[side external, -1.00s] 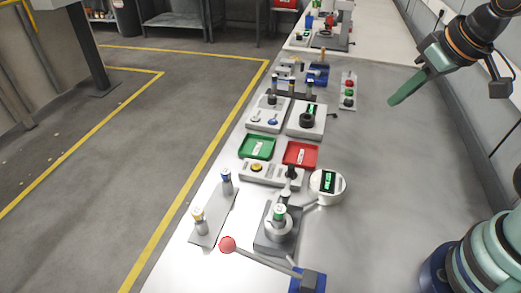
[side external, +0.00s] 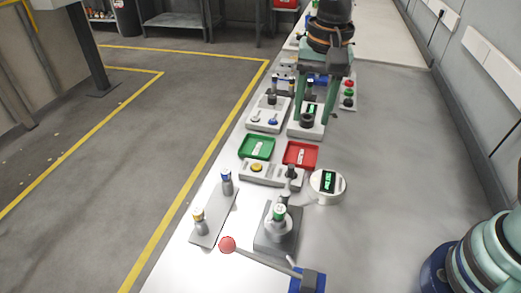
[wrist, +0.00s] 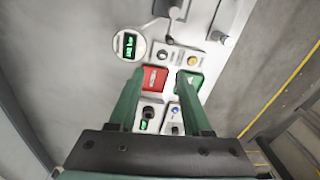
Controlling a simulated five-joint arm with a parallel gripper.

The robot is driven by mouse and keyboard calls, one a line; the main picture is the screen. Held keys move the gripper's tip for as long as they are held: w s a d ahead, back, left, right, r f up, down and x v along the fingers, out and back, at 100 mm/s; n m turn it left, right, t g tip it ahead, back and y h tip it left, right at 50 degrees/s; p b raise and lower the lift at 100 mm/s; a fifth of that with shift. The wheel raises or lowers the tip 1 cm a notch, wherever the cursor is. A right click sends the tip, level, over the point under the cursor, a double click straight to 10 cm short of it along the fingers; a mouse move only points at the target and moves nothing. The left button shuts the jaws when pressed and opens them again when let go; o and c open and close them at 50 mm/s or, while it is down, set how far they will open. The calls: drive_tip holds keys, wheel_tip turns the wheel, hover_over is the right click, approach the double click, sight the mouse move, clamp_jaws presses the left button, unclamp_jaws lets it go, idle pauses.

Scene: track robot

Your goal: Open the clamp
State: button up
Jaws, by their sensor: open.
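The clamp appears to be the grey fixture (side external: 268,240) at the front of the bench in the side external view. A grey cylindrical part with a green band (side external: 279,213) stands upright in it. A short pale rod (side external: 291,261) shows at its front right; I cannot tell clearly whether this is the clamp's handle. My gripper (side external: 318,112) is open and empty, well behind the fixture and above the bench. In the wrist view its two green fingers (wrist: 160,82) are spread apart, with trays seen between and beside them. The fixture is mostly out of the wrist view.
A red-ball lever (side external: 228,244) on a blue block (side external: 307,281) lies in front of the fixture. A round display (side external: 327,185), red tray (side external: 301,155), green tray (side external: 257,147) and a plate with two cylinders (side external: 207,231) surround it. The right of the bench is clear.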

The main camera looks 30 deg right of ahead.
sight(291, 166)
drive_tip(key=shift+m+g, duration=0.4)
drive_tip(key=shift+m, duration=0.3)
drive_tip(key=a+f, duration=0.1)
drive_tip(key=f, duration=0.3)
drive_tip(key=a+f, duration=0.1)
drive_tip(key=f, duration=0.4)
drive_tip(key=a+f, duration=0.1)
drive_tip(key=f, duration=0.4)
drive_tip(key=shift+w, duration=0.25)
clamp_jaws()
drive_tip(key=shift+r, duration=0.1)
